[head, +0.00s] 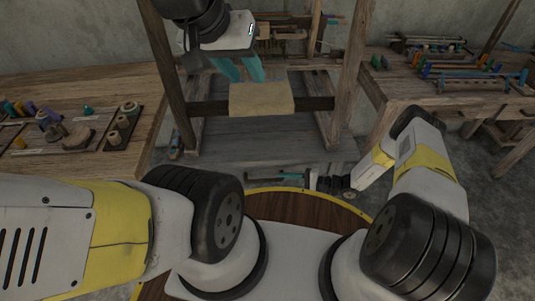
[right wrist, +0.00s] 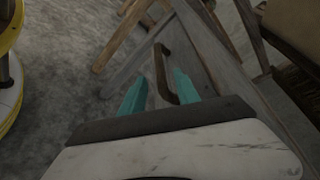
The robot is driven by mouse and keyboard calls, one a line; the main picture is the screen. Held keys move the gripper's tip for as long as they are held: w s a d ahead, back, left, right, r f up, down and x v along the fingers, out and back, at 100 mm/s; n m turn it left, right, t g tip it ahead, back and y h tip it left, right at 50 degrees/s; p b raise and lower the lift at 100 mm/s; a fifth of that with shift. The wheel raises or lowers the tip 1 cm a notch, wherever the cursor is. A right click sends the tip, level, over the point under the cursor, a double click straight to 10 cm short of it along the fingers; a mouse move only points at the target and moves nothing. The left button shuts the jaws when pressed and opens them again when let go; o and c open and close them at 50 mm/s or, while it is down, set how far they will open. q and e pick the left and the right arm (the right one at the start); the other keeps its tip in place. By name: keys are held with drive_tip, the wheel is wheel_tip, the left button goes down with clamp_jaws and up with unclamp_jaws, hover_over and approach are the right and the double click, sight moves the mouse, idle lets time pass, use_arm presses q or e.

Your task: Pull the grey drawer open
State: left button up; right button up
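The grey drawer (right wrist: 203,62) shows in the right wrist view as a slanting grey wooden front with a brown bar handle (right wrist: 161,64). My right gripper (right wrist: 160,74) is open, with one teal finger on each side of the handle in the picture. I cannot tell whether the fingers touch it. In the head view my right gripper (head: 291,175) is low at the foot of the loom, seen small and partly hidden by its own wrist. My left gripper (head: 240,70) is open and empty, high in front of the loom, above the beige cloth (head: 262,99).
The wooden loom frame (head: 350,62) stands around a grey boarded area (head: 255,137). A left table (head: 138,75) holds spools and small tools. A right bench (head: 400,82) holds coloured tools. Bare concrete floor lies beside the drawer front.

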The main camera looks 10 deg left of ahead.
sight(273, 181)
drive_tip(key=x, duration=0.8)
drive_tip(key=shift+c, duration=0.2)
clamp_jaws()
drive_tip(key=shift+d, duration=0.1)
idle(1.1)
